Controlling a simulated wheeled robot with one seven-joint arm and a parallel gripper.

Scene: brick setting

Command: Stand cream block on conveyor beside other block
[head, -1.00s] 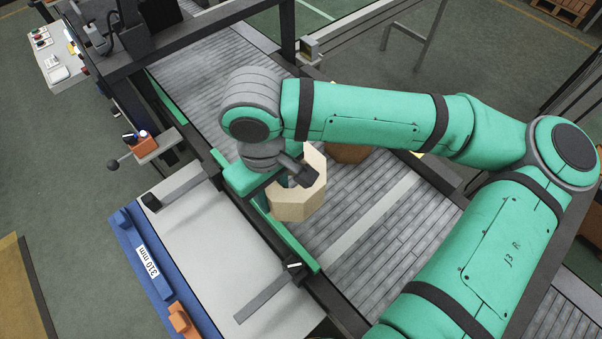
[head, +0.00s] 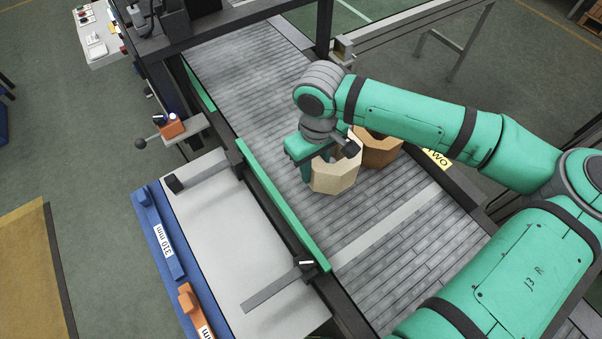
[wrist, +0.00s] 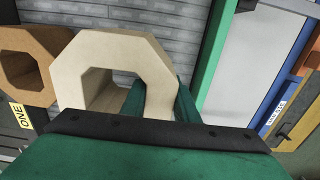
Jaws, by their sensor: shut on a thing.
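The cream block (head: 337,178) is an octagonal ring with a square-looking hole. My gripper (head: 322,162) is shut on its wall on the left side in the head view. In the wrist view the cream block (wrist: 95,50) shows its opening, with one green finger of my gripper (wrist: 160,100) inside the hole and one outside. The other block (head: 382,152) is a brown octagonal ring standing on the conveyor (head: 370,225). In the wrist view the brown block (wrist: 22,50) is right beside the cream one, close or touching. Whether the cream block rests on the conveyor is unclear.
A green rail (head: 285,205) runs along the conveyor's near side. Beyond it is a pale side table (head: 225,235) with a blue bar (head: 158,235). A yellow label (head: 437,160) sits on the far edge. Conveyor slats in front and up-left are clear.

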